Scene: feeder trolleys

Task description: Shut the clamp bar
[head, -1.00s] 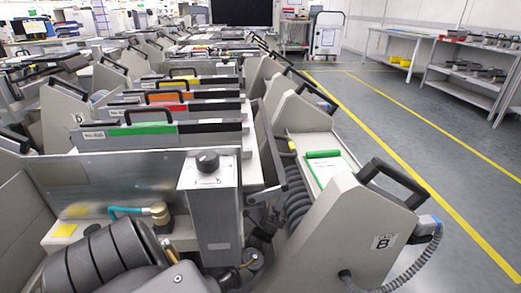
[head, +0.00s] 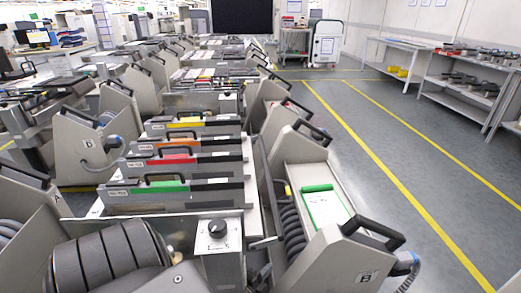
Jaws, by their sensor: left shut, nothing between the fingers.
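The near feeder trolley holds a bank of feeders with green, red, orange and yellow strips (head: 150,190). A long dark bar (head: 271,190), which looks like the clamp bar, runs along the right side of this bank. A short grey lever (head: 262,243) sits at its near end; how far the bar is shut I cannot tell. A grey post with a black knob (head: 217,229) stands left of the lever. My left gripper (head: 176,280) is low in the picture, shut and empty, apart from the bar; its fingertips are hidden or cut off. My right gripper is not in view.
A grey side panel marked B with a black handle (head: 372,232) stands at the right front. A tray with a green-edged card (head: 322,205) lies behind it. More trolleys fill the back left.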

